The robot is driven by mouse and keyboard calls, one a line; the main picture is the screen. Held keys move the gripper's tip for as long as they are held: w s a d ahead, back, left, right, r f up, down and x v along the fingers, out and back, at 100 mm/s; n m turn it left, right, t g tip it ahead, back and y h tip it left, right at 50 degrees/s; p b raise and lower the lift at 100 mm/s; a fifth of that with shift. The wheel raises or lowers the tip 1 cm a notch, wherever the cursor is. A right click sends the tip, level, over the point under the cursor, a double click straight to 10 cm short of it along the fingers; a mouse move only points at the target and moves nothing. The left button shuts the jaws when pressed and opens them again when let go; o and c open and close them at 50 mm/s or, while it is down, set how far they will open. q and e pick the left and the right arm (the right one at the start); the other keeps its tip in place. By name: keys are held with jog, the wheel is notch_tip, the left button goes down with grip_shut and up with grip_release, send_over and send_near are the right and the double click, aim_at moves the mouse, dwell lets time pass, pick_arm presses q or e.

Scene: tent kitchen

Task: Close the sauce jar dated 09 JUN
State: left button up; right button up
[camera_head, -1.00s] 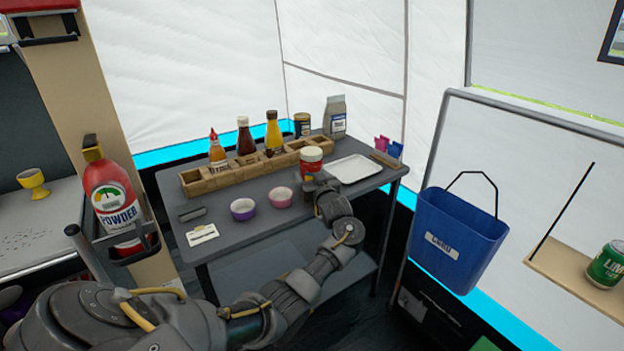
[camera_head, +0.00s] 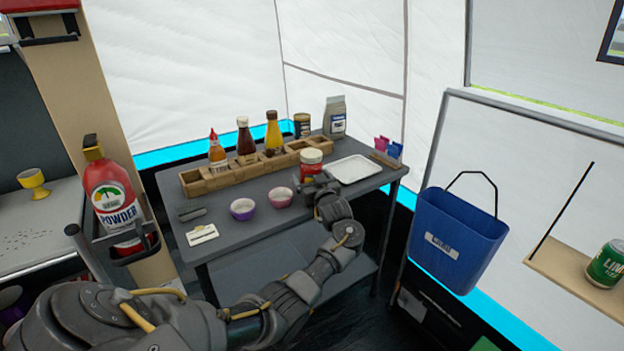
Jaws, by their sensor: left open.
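A red jar with a pale band and reddish top (camera_head: 311,160) stands on the grey table in front of the wooden condiment rack. A second, dark jar with a pale label (camera_head: 302,125) stands at the rack's far right end. No date can be read on either jar, and I cannot tell whether their lids are tight. My left gripper (camera_head: 312,187) is open, just in front of the red jar and low over the table. The gripper partly hides the jar's base, and I cannot tell whether they touch. My right gripper is not in view.
The wooden rack (camera_head: 222,179) holds several sauce bottles. A purple bowl (camera_head: 242,209) and a pink bowl (camera_head: 280,197) stand left of the gripper. A white tray (camera_head: 354,169) lies to its right. A blue bin (camera_head: 458,240) hangs further right.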

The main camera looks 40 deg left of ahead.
pick_arm(q)
jog(key=shift+r, duration=0.15)
jog(key=shift+s+d, duration=0.15)
jog(key=shift+d, duration=0.15)
jog(key=p+v, duration=0.1)
jog(key=v, duration=1)
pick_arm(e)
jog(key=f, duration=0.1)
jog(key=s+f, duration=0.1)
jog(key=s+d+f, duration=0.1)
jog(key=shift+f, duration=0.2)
pick_arm(q)
jog(key=shift+d, duration=0.2)
